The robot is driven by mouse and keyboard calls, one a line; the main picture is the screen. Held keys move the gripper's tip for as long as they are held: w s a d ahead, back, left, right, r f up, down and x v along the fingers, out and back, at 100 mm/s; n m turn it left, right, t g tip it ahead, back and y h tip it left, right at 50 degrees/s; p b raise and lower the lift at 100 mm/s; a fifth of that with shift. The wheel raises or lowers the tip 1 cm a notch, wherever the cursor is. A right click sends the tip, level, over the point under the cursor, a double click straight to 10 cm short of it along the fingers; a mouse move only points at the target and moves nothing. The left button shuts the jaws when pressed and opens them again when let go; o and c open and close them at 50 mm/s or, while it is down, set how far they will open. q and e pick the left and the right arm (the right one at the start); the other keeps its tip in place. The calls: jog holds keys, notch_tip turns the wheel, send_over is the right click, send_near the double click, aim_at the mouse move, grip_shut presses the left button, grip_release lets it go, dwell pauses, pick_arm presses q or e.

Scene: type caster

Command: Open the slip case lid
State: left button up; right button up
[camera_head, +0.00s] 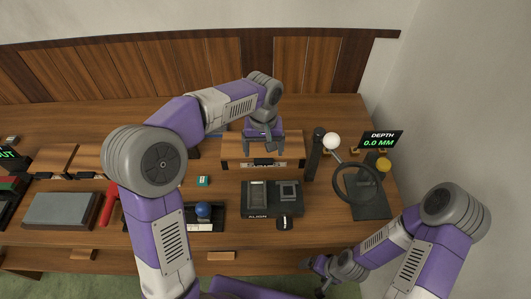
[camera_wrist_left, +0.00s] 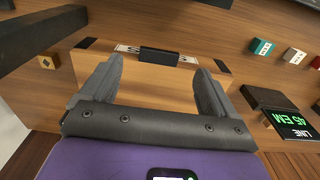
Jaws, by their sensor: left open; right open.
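The slip case appears to be the wooden box (camera_head: 292,146) at the back middle of the desk, with a black handle and a pale label strip along its front edge. Its wooden top looks shut. In the left wrist view, the black handle (camera_wrist_left: 159,55) sits on the label strip of the box (camera_wrist_left: 188,75), just beyond the fingertips. My left gripper (camera_head: 263,147) is over the box, open and empty, its fingers spread toward the handle; they show large in the left wrist view (camera_wrist_left: 158,68). My right gripper (camera_head: 318,274) is open at the front right, away from the box.
A dark device marked ALIGN (camera_head: 259,207) lies in front of the box. A black post (camera_head: 314,157), a wheel (camera_head: 358,183) and a DEPTH display (camera_head: 381,139) stand right. A small teal block (camera_head: 203,181) and a blue-knobbed tool (camera_head: 203,210) lie left.

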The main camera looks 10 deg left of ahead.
aim_at(263, 163)
pick_arm(q)
notch_tip(263, 163, down, 6)
jog(key=shift+s+r+b, duration=0.1)
jog(key=shift+r+b, duration=0.15)
jog(key=shift+b, duration=0.4)
